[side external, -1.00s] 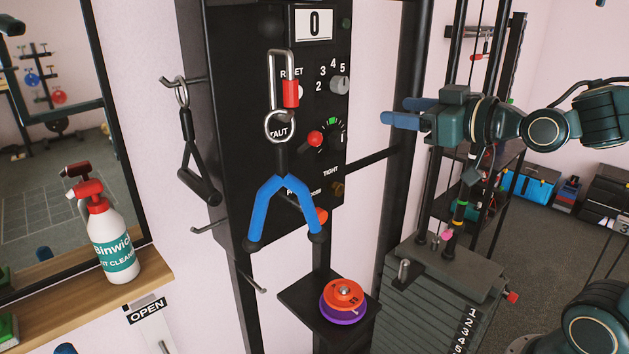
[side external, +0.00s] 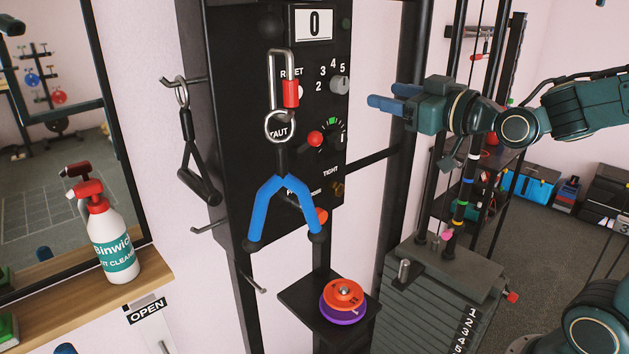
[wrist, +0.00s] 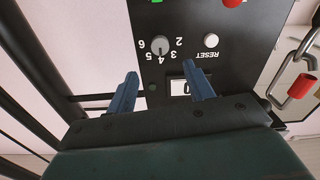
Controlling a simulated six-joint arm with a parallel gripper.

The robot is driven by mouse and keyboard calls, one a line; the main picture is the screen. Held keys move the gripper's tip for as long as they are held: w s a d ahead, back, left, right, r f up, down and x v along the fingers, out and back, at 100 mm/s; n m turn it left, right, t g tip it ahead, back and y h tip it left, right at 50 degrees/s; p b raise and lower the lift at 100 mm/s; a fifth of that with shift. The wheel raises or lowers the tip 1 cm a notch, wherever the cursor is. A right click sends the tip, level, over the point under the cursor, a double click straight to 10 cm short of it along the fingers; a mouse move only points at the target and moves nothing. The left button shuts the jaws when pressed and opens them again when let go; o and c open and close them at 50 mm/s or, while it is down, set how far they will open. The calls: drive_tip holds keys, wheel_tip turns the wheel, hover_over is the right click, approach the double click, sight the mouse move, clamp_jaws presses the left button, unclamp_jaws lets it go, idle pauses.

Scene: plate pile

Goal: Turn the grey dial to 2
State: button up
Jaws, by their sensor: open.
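The grey dial (side external: 340,84) is a small round knob on the upper right of the black panel (side external: 238,110), with numbers printed around it. In the wrist view the dial (wrist: 160,45) shows upside down, with 2 to 6 around it. Its pointer mark is too small to read surely. My gripper (side external: 382,96) is to the right of the panel, apart from the dial, with open, empty blue fingers. In the wrist view the gripper's fingertips (wrist: 160,71) are spread, and the dial appears between and beyond them.
A white reset button (wrist: 211,40) sits beside the dial. A red knob (side external: 315,139) and another black dial are below. A blue-handled strap with a carabiner (side external: 283,205) hangs before the panel. A dark upright post (side external: 405,160) stands between panel and arm.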

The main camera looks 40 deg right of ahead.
sight(344, 85)
drive_tip(key=shift+w, duration=5.55)
drive_tip(key=c, duration=1)
